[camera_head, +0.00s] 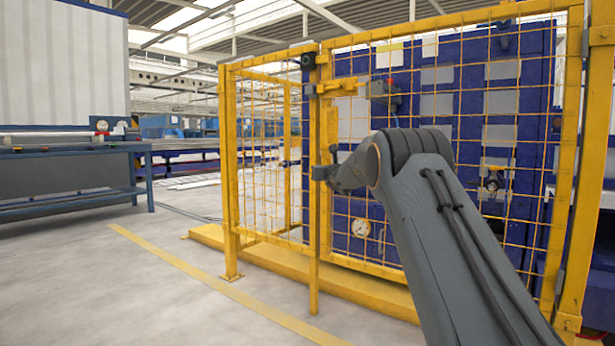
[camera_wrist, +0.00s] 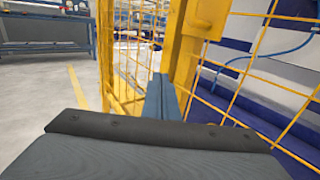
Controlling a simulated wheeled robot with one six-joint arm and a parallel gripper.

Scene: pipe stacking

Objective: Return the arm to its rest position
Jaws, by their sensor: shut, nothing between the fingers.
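My arm rises from the lower right of the head view to a dark joint and reaches left toward a yellow mesh fence. My gripper (camera_head: 324,172) is small at the end of it, in front of the fence's middle post. In the wrist view my gripper (camera_wrist: 161,90) shows as two blue-grey fingers pressed together, shut and empty. The fingertips appear close to the yellow post (camera_wrist: 186,60); I cannot tell whether they touch it.
The yellow mesh fence (camera_head: 232,170) encloses a blue machine (camera_head: 470,125). A yellow base beam (camera_head: 350,282) runs along the floor. A blue workbench (camera_head: 75,178) stands at the left, with pipes on top. The floor between bench and fence is open, crossed by a yellow line (camera_head: 200,275).

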